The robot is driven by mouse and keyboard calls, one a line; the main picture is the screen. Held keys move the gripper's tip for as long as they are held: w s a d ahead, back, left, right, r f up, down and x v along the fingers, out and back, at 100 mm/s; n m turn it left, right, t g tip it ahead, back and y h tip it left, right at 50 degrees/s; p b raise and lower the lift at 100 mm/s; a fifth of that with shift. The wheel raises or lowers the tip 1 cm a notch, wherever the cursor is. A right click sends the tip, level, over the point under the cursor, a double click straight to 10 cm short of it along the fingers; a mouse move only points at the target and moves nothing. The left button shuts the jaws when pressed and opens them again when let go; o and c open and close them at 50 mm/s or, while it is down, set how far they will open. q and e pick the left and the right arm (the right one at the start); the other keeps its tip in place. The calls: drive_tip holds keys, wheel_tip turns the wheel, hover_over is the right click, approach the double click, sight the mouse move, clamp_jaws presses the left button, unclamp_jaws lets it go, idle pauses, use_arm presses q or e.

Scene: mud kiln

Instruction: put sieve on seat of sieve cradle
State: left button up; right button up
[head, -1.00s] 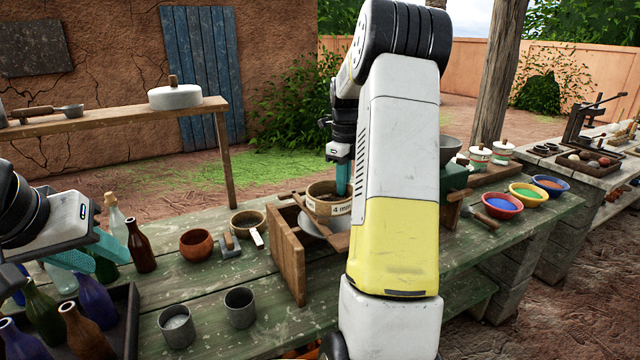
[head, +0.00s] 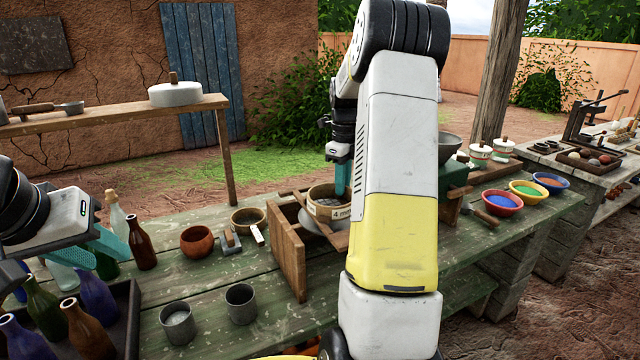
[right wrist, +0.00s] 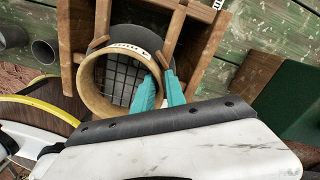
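The sieve (head: 322,210), a round tan ring marked "4 mm", is at the sieve cradle (head: 288,262), a wooden frame with slats. In the right wrist view the sieve (right wrist: 92,98) shows its dark mesh, and the cradle's wooden bars (right wrist: 188,50) lie around and below it. I cannot tell whether the sieve rests on the seat or is just above it. My right gripper (right wrist: 160,92) has its teal fingers on either side of the sieve's rim, shut on it; my arm hides part of the cradle in the head view. My left gripper (head: 95,255) is open and empty over the bottles.
A grey bowl (head: 312,224) is under the sieve. Two grey cups (head: 241,306), a brown bowl (head: 196,241) and a brush (head: 231,243) stand left of the cradle. Bottles (head: 88,328) fill a dark tray at left. Coloured bowls (head: 502,203) stand at right.

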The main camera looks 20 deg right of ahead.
wheel_tip(320, 180, up, 11)
drive_tip(key=s+a+r+n+t, duration=0.2)
drive_tip(key=s+a+r+n, duration=0.3)
drive_tip(key=a+n, duration=0.1)
drive_tip(key=s+a+f+n+t+y, duration=0.1)
drive_tip(key=s+a+f+n+t, duration=0.1)
drive_tip(key=s+a+n, duration=0.5)
drive_tip(key=s+a+f+n+t+y, duration=0.1)
drive_tip(key=s+a+f+n+t, duration=0.1)
drive_tip(key=s+a+n, duration=0.6)
drive_tip(key=s+f+n, duration=0.1)
drive_tip(key=s+n, duration=0.4)
drive_tip(key=n, duration=0.3)
drive_tip(key=shift+s+a+n, duration=0.25)
drive_tip(key=shift+s+n, duration=0.1)
drive_tip(key=shift+n, duration=0.05)
